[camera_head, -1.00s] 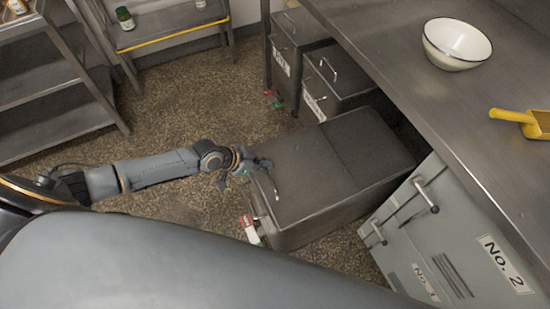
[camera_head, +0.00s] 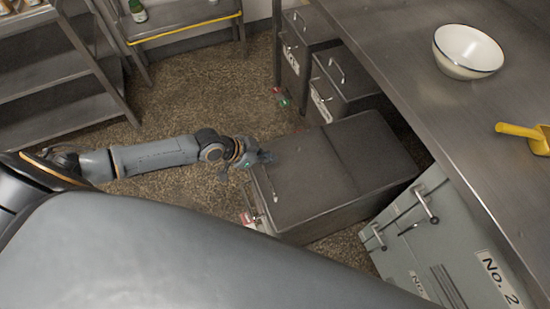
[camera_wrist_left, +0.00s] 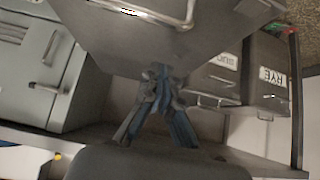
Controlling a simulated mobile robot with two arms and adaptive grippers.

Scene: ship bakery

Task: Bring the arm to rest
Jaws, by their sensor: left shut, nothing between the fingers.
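My left arm comes in from the left in the head view, stretched out low over the floor. My left gripper (camera_head: 266,157) is shut and empty, at the near left edge of the large grey lidded bin (camera_head: 335,165). The gripper also shows in the left wrist view (camera_wrist_left: 160,75), its fingers together in front of the bin's dark side (camera_wrist_left: 150,40). I cannot tell whether the fingers touch the bin. My right gripper is not in view.
A steel table (camera_head: 400,50) on the right holds a white bowl (camera_head: 468,52) and a yellow scoop (camera_head: 520,131). Grey cabinets (camera_head: 420,235) stand below. Smaller bins (camera_head: 345,80) stand behind the large bin. Shelves (camera_head: 60,75) stand at the left.

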